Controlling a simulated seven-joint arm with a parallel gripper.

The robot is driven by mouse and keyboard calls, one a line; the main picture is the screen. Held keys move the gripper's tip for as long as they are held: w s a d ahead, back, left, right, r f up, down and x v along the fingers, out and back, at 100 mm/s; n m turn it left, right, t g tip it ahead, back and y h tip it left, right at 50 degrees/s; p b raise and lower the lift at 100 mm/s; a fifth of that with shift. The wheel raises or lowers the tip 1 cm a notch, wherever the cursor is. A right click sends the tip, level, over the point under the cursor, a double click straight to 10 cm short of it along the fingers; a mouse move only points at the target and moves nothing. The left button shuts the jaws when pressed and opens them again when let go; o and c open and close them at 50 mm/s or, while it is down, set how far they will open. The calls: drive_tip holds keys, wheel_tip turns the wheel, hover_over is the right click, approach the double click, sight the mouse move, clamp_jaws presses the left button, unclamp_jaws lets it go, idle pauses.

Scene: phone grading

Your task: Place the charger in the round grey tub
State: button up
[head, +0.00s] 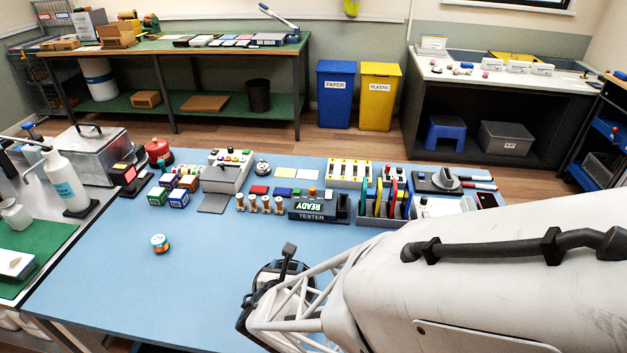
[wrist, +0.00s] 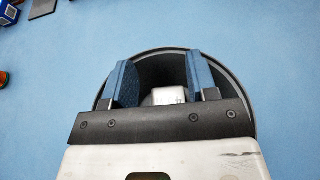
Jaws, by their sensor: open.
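The round grey tub (wrist: 232,84) is under my gripper in the wrist view, its rim curving around both fingers. My gripper (wrist: 157,64) is open, with its two blue fingers apart over the tub's dark inside. A small pale block, which looks like the charger (wrist: 168,96), shows between the fingers within the tub's outline. The gripper's edge hides its near part, and I cannot tell whether it touches the tub's floor. In the head view my arm hides most of this area.
The blue table (head: 110,290) is clear at the front left, except for a small striped roll (head: 160,243). A tester (head: 318,208), a rack with coloured plates (head: 385,203) and several small boxes (head: 178,198) stand along the back. A white bottle (head: 66,184) stands at left.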

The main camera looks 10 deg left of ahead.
drive_tip(key=shift+r, duration=0.5)
drive_tip(key=shift+s+r, duration=0.15)
drive_tip(key=shift+s, duration=0.1)
drive_tip(key=shift+v, duration=5.7)
drive_tip(key=shift+d, duration=0.1)
drive_tip(key=w+d+r+m+g+h, duration=0.2)
drive_tip(key=d+r+m+g+h, duration=0.15)
drive_tip(key=d+m, duration=0.5)
drive_tip(key=w+d+r+m+g+h, duration=0.2)
drive_tip(key=d+r+m+g+h, duration=0.15)
drive_tip(key=d+m, duration=0.5)
drive_tip(key=s+d+r+m+g+y, duration=0.2)
drive_tip(key=d+r+m, duration=0.4)
drive_tip(key=m, duration=0.3)
drive_tip(key=s+d+r+m+g+y, duration=0.2)
drive_tip(key=s+d+r+m+y, duration=0.3)
drive_tip(key=d+m, duration=0.3)
drive_tip(key=shift+r+m, duration=0.65)
drive_tip(key=shift+m, duration=0.45)
